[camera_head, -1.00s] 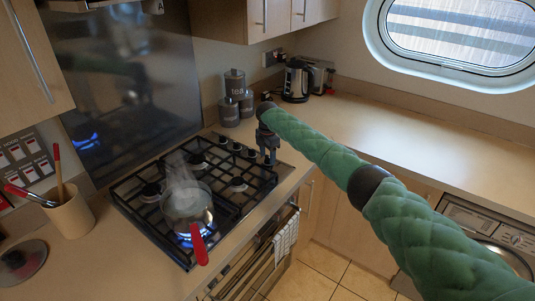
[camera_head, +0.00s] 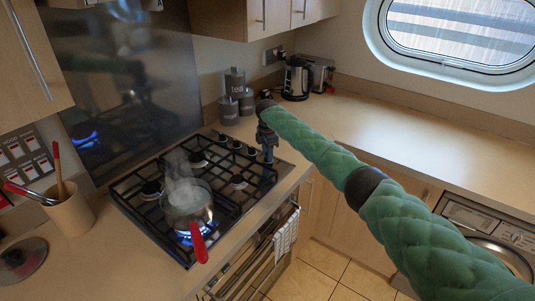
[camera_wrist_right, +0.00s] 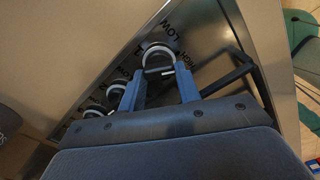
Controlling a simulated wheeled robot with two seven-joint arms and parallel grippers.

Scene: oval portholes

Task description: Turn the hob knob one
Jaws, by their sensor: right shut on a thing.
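The black gas hob (camera_head: 228,205) has a row of dark knobs (camera_head: 237,145) along its right end. My right gripper (camera_head: 268,158) points down at the near end of this row and hides the knob there. In the right wrist view, my right gripper (camera_wrist_right: 160,72) is shut on the end knob (camera_wrist_right: 157,56), a round knob with a pale rim, with a finger on either side. LOW and HIGH are printed beside it. Two other knobs (camera_wrist_right: 117,88) sit to the left, untouched. My left gripper is not in view.
A steaming pan (camera_head: 187,205) with a red handle stands over a lit blue flame. Grey canisters (camera_head: 229,108), a kettle (camera_head: 296,78) and a toaster stand behind. A utensil pot (camera_head: 70,214) is at left. The right worktop (camera_head: 400,130) is clear.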

